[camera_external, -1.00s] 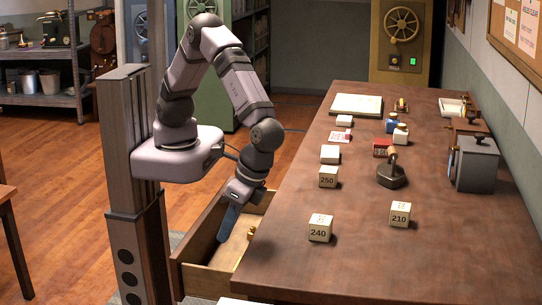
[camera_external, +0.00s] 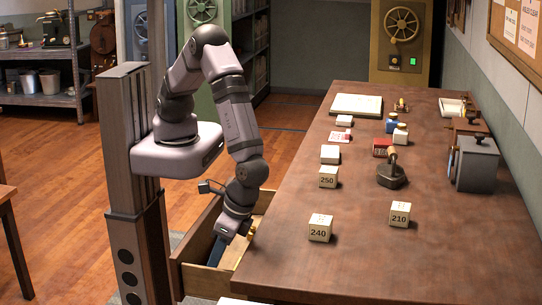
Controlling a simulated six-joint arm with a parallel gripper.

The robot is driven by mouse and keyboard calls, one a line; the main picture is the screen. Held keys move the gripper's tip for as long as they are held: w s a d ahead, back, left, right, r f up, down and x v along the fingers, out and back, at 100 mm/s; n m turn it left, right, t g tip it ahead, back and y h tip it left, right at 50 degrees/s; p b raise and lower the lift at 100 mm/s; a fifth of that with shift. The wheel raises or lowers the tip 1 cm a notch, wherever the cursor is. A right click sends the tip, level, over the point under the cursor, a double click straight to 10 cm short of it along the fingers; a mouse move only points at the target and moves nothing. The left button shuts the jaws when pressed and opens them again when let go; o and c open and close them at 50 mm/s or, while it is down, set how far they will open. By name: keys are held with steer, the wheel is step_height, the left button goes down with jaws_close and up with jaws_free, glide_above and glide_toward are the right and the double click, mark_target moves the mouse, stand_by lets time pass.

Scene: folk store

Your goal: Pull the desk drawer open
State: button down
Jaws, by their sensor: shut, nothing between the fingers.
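The desk drawer (camera_external: 199,283) stands pulled out from the left side of the brown desk (camera_external: 370,250). Its wooden front, side wall and part of its pale inside show. My gripper (camera_external: 217,257) points down into the drawer opening, behind the drawer's front panel. Its dark blue fingers are shut with nothing between them. I cannot tell whether they touch the drawer's wall. A small brass-coloured thing (camera_external: 251,229) shows beside the gripper, near the desk edge; it is partly hidden.
White numbered blocks (camera_external: 320,228) stand on the desk near its left and front parts. A dark weight-like object (camera_external: 391,172) and grey box (camera_external: 476,163) stand farther right. My column stands left of the drawer. Open floor lies behind it.

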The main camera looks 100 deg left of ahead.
mark_target(188, 249)
steer(key=shift+s+f+p, duration=0.2)
steer(key=shift+s+p, duration=0.05)
steer(key=shift+s, duration=0.5)
steer(key=shift+s+f+p, duration=0.15)
steer(key=shift+s+p, duration=0.15)
steer(key=shift+s, duration=0.45)
steer(key=shift+s+f+p, duration=0.2)
steer(key=shift+s+p, duration=0.05)
steer(key=shift+s, duration=0.5)
steer(key=s, duration=0.7)
steer(key=shift+s, duration=0.35)
steer(key=shift+w, duration=0.15)
steer(key=w, duration=0.2)
steer(key=w+r+p, duration=0.1)
steer(key=w, duration=0.1)
steer(key=shift+w+r, duration=0.1)
steer(key=shift+w, duration=0.1)
steer(key=b+v, duration=0.1)
steer(key=v, duration=0.7)
steer(key=shift+r, duration=0.35)
